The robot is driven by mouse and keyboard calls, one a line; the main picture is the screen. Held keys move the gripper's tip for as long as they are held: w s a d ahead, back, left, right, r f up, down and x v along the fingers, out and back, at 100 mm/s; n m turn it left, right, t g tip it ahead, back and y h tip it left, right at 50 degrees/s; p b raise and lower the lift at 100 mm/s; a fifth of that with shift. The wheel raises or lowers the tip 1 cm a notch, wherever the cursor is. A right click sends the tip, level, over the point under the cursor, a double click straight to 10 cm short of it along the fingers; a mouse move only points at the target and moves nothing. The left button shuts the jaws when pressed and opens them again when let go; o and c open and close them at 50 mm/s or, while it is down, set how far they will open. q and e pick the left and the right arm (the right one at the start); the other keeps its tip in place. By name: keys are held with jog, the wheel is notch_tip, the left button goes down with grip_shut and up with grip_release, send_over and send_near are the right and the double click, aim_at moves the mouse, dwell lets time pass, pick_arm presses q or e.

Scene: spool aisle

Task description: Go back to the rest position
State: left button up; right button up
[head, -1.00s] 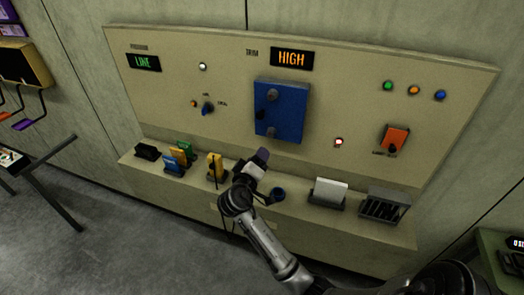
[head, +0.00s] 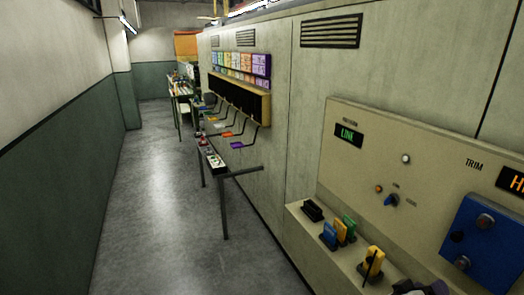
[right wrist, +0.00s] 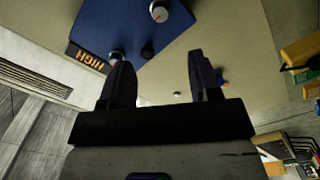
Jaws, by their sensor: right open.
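My right gripper (head: 422,288) shows only in part at the bottom edge of the head view, in front of the panel's lower ledge. In the right wrist view its two dark fingers (right wrist: 162,78) stand apart with nothing between them. Beyond them are the blue box (right wrist: 128,22) with its knobs and the beige panel. The fingers look clear of the panel, though the exact gap cannot be told. My left gripper is not in view.
The beige control panel (head: 440,150) fills the right, with the blue box (head: 490,240) on it and colored blocks (head: 340,232) on its ledge. Hooks with colored tags (head: 228,134) and a narrow table (head: 212,158) line the wall further off. The grey aisle floor (head: 160,200) is clear.

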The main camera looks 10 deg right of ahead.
jog(key=s+a+f+n+t+y, duration=0.2)
jog(key=a+f+t+y, duration=0.15)
jog(key=a+y, duration=0.55)
jog(key=s+a+f+n+t+y, duration=0.2)
jog(key=a+f+y, duration=0.3)
jog(key=a, duration=0.5)
jog(key=s+a+f+n+g+y, duration=0.1)
jog(key=s+a+f+g, duration=0.1)
jog(key=s+f, duration=0.35)
jog(key=s+a+f+n+g+y, duration=0.1)
jog(key=s+a+f+g, duration=0.15)
jog(key=s, duration=0.65)
jog(key=s+a+f+g+y, duration=0.1)
jog(key=s+a+f+y, duration=0.1)
jog(key=s+f, duration=0.4)
notch_tip(320, 180, up, 27)
jog(key=s+p, duration=0.2)
jog(key=p, duration=2.4)
jog(key=shift+d+f, duration=0.15)
jog(key=shift+d, duration=0.1)
